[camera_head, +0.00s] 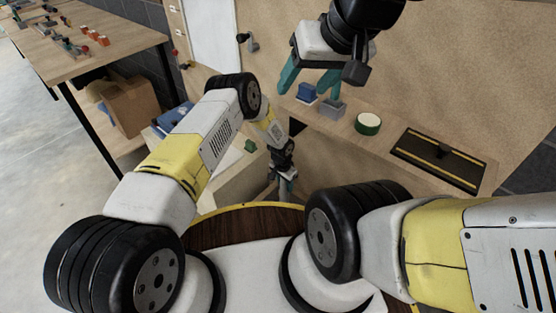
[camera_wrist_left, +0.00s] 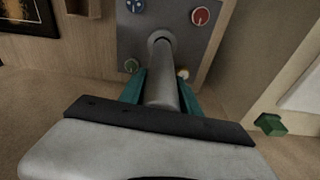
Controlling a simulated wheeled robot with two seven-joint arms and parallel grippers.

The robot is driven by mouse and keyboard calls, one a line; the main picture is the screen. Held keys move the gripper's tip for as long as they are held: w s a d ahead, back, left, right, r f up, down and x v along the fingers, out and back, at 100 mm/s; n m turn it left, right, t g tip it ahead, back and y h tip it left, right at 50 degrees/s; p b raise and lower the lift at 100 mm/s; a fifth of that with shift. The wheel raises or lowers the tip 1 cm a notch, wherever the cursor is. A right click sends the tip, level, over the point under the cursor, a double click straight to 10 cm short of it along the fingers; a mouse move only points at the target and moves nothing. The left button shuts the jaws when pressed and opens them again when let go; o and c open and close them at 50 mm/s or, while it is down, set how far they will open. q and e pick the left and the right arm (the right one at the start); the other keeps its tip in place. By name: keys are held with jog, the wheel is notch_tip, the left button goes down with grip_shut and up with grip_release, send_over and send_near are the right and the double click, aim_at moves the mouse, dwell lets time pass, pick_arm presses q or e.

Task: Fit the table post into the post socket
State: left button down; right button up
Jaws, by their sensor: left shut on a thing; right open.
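My left gripper (camera_head: 283,190) is low in the head view, beside the counter. In the left wrist view its teal fingers (camera_wrist_left: 160,90) are shut on a grey cylindrical table post (camera_wrist_left: 163,72). The post points away from the wrist. Its far end meets a dark round ring (camera_wrist_left: 161,36) on a grey panel, which looks like the post socket. I cannot tell whether the end is inside the ring or only in front of it. In the head view the post is mostly hidden by my arm and gripper. My right gripper (camera_head: 308,86) is open and empty above the shelf.
A blue block (camera_head: 306,92), a grey block (camera_head: 332,108), a green-rimmed roll (camera_head: 368,123) and a dark tray (camera_head: 415,163) sit on the wooden shelf. A workbench (camera_head: 110,50) stands at left.

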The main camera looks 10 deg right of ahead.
aim_at(285, 192)
pick_arm(q)
jog(key=shift+f, duration=2.85)
jog(key=c, duration=0.8)
grip_release()
jog(key=shift+o, duration=0.2)
jog(key=r, duration=0.7)
jog(key=shift+s+a+r, duration=0.25)
jog(key=shift+a+r, duration=0.1)
jog(key=shift+r, duration=0.05)
